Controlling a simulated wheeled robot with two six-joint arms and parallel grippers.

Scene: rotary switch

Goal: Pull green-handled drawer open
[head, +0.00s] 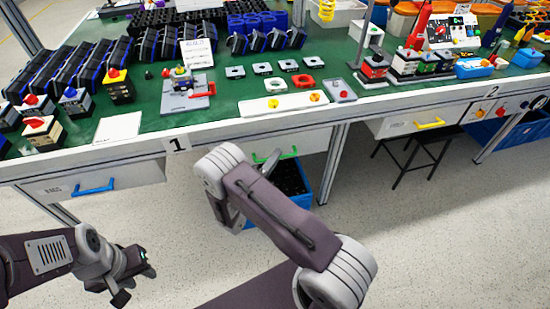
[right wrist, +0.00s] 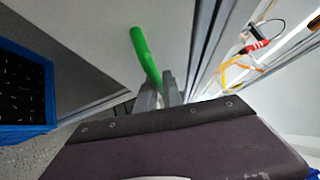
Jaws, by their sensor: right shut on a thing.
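The green handle (head: 289,153) sits on a white drawer front (head: 316,140) under the near edge of the bench, partly hidden by my right arm. In the right wrist view the green handle (right wrist: 144,55) runs down to my right gripper (right wrist: 158,92), whose fingers are shut on its lower end. In the head view my right gripper is mostly hidden behind its own arm. I cannot tell whether the drawer stands slightly open. My left gripper (head: 136,283) is open and empty, low at the left, away from the drawers.
The bench (head: 150,148) carries switch parts and trays. A blue-handled drawer (head: 92,187) is at the left, and a yellow-handled drawer (head: 428,124) is at the right. A blue crate (head: 303,186) stands below the green-handled drawer. Bench legs flank the open floor.

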